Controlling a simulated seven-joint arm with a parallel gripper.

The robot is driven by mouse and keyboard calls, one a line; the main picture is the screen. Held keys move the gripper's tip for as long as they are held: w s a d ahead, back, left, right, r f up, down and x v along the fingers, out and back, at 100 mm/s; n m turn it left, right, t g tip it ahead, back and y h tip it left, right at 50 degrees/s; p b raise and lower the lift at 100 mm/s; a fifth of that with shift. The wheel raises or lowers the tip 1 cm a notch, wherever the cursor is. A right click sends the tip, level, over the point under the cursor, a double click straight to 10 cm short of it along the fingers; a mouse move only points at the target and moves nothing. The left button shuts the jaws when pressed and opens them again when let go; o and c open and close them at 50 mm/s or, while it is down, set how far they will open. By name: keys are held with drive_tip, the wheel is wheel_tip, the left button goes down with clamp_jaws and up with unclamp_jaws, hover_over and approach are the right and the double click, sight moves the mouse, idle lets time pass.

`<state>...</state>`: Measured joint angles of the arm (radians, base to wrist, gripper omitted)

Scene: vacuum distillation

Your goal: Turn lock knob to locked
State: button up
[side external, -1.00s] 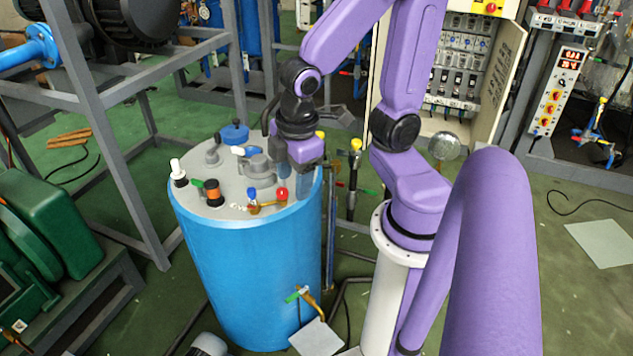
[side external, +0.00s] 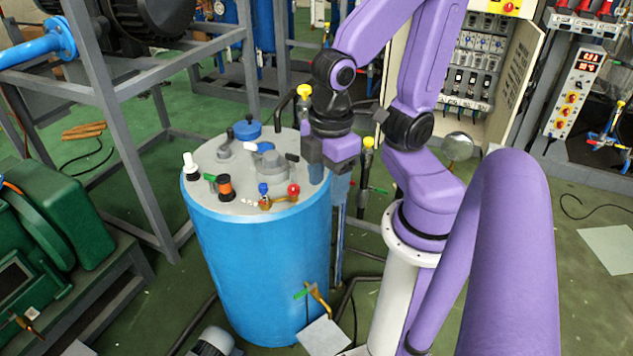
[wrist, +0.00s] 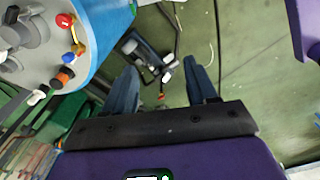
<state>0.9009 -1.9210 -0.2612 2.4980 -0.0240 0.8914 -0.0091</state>
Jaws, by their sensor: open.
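The blue tank (side external: 262,262) has a grey lid crowded with fittings. I cannot tell which is the lock knob. A grey round fitting (side external: 271,164) with a light-blue lever and a dark handle sits right of the lid's middle. In front are a red knob (side external: 293,190) and a blue knob (side external: 263,189) on brass fittings, also at the upper left of the wrist view. An orange-and-black knob (side external: 225,188) stands farther left. My gripper (wrist: 164,84) is open and empty, fingers pointing down just beyond the lid's right edge, apart from the fittings. In the side view my wrist partly hides the fingers.
A blue cap (side external: 247,131) and a black-and-white knob (side external: 190,166) also stand on the lid. Yellow-topped pipework (side external: 368,150) rises right of the tank. A grey steel frame (side external: 118,150) stands left.

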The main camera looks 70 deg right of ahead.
drive_tip(key=w+d+f+m+g+y, duration=0.1)
drive_tip(key=w+d+f+m+g, duration=0.15)
drive_tip(key=d+f+m, duration=0.35)
drive_tip(key=w+d+f+m+g+y, duration=0.1)
drive_tip(key=w+d+f+m+g, duration=0.15)
drive_tip(key=d+m, duration=0.5)
drive_tip(key=s+d+f+m+y, duration=0.4)
drive_tip(key=d+f+m+y, duration=0.1)
drive_tip(key=d+m+y, duration=0.15)
drive_tip(key=m+t+h, duration=0.5)
drive_tip(key=m+t, duration=1.7)
drive_tip(key=m, duration=0.4)
approach(294, 187)
drive_tip(key=shift+x, duration=5)
